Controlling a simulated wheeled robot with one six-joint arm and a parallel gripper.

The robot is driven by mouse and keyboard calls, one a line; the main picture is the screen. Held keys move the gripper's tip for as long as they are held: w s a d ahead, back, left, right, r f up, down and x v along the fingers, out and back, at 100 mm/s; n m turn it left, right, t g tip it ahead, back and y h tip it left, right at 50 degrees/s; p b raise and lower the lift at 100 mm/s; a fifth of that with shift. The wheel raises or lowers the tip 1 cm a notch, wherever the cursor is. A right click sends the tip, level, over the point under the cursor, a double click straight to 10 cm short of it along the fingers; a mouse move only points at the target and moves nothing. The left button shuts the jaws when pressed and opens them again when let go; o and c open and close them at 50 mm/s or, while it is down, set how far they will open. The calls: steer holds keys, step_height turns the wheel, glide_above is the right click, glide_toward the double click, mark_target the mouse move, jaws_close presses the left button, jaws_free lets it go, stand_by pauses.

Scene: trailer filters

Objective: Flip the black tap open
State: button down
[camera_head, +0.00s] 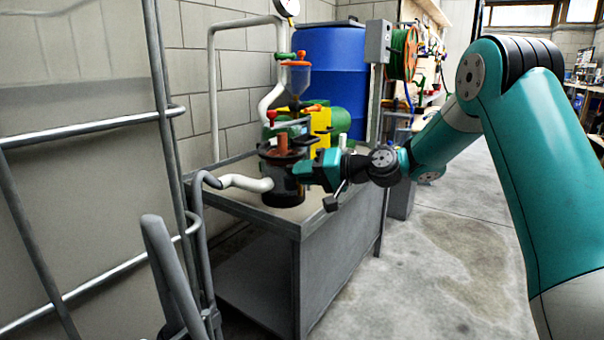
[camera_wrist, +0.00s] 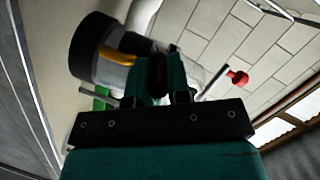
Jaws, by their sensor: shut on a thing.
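My gripper (camera_head: 311,170) reaches in from the right at the filter housing (camera_head: 284,190), a dark-bottomed cylinder with a brown top on the bench. In the wrist view my gripper (camera_wrist: 157,72) has its fingers close together around a small dark piece, which looks like the black tap. The fingers hide most of it, so its angle cannot be told. The filter housing (camera_wrist: 95,48) shows in the wrist view as a tilted cylinder with a black end and a yellow-brown part inside, beyond the fingers.
A white pipe (camera_head: 247,183) joins the housing on the left. The grey bench (camera_head: 338,255) carries the filter. Grey rails (camera_head: 85,130) stand left; right floor is clear.

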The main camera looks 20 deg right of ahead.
steer(key=shift+w+d+f+n+g+y+p, duration=0.1)
steer(key=shift+d+n+g+y+p, duration=0.1)
steer(key=shift+n+g+y+p, duration=0.35)
steer(key=shift+n+g, duration=0.25)
steer(key=shift+n, duration=0.1)
steer(key=c, duration=1.1)
jaws_free()
steer(key=p+v, duration=0.6)
steer(key=v, duration=1.1)
steer(key=shift+d+p, duration=0.25)
steer(key=shift+p, duration=0.1)
